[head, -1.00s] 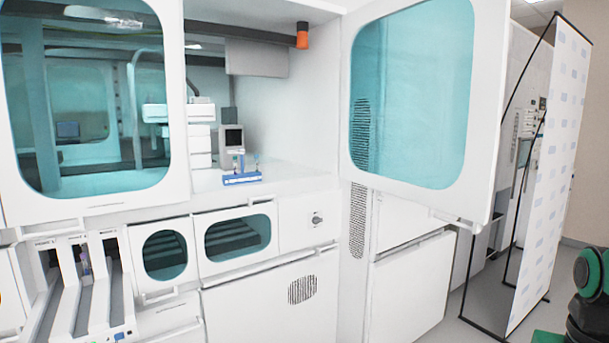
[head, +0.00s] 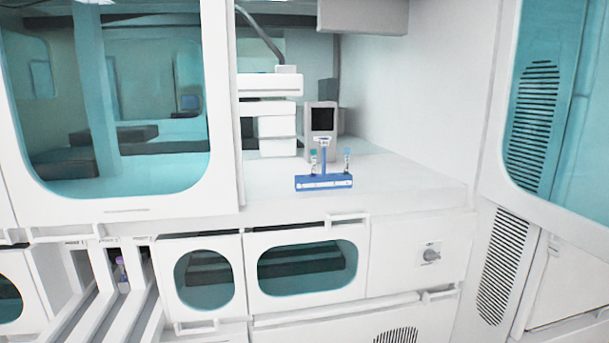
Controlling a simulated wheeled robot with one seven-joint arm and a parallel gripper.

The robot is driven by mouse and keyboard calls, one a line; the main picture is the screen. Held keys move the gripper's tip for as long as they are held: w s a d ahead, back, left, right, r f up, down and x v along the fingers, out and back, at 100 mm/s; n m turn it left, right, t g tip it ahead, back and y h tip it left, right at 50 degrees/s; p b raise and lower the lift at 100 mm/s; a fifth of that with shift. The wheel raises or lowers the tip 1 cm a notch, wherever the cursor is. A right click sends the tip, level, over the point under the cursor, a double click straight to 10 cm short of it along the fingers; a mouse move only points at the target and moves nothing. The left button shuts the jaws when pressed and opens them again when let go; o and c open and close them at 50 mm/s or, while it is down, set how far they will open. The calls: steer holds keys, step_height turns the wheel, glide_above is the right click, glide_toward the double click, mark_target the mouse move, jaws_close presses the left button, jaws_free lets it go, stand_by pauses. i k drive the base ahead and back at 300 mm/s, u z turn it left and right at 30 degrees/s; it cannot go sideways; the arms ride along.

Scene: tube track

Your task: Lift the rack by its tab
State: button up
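The blue rack (head: 323,182) stands upright on the white deck inside the open cabinet bay, right of centre in the head view. A blue tab (head: 325,155) with a pale top rises from its middle. A tube (head: 347,160) stands at its right end and another tube (head: 314,160) at its left, close to the tab. My gripper is not in the head view, and nothing touches the rack.
A grey device with a dark screen (head: 322,118) stands just behind the rack. The open cabinet door (head: 560,110) hangs at the right. A glazed door (head: 110,110) closes off the left side. The deck right of the rack (head: 410,180) is clear.

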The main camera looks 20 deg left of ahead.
mark_target(331, 180)
steer(key=u, duration=0.45)
steer(key=i, duration=0.95)
steer(key=u, duration=0.6)
